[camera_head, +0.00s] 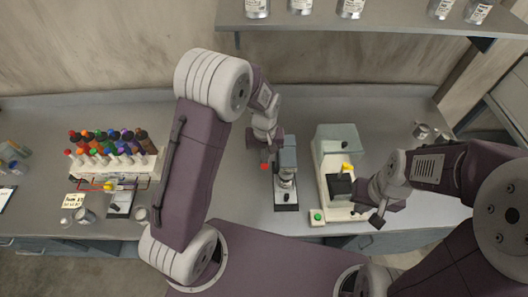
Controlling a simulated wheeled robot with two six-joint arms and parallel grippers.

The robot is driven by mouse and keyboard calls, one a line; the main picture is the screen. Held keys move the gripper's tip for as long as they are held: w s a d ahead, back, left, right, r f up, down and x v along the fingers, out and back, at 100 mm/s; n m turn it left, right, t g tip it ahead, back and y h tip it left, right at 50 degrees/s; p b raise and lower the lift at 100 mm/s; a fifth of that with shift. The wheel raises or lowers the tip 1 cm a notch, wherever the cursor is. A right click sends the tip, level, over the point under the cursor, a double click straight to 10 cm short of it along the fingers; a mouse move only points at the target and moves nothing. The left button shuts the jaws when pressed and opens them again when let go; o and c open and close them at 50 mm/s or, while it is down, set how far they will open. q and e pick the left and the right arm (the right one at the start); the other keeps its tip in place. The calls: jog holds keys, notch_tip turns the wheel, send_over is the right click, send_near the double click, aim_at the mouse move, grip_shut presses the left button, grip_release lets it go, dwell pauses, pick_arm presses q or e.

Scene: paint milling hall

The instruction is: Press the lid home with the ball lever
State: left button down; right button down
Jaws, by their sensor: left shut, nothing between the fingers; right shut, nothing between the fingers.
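A grey press (287,160) stands on a dark base near the middle of the bench. A small red ball (265,166), which looks like the end of its ball lever, shows at its left side. A small pale can (286,179) appears to sit under the press head; I cannot tell how the lid sits. My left gripper (264,152) is shut and empty, just above the red ball; I cannot tell whether they touch. My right gripper (378,216) is shut and empty, right of a pale machine (335,150) and apart from the press.
The pale machine has a yellow part and a green button box (317,216) in front. A rack of several colour-capped bottles (115,158) stands at the left, with small tins before it. A shelf (370,22) with cans overhangs the back. Bare bench lies left of the press.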

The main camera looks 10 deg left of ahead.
pick_arm(q)
jog(key=shift+f+b, duration=1.05)
jog(key=shift+f, duration=0.55)
jog(key=shift+r, duration=0.1)
notch_tip(320, 180, up, 2)
jog(key=shift+r+p, duration=0.1)
jog(key=shift+p, duration=1.05)
jog(key=shift+r+p, duration=2.05)
jog(key=shift+r, duration=0.35)
jog(key=shift+r, duration=0.1)
notch_tip(320, 180, up, 5)
jog(key=p, duration=0.4)
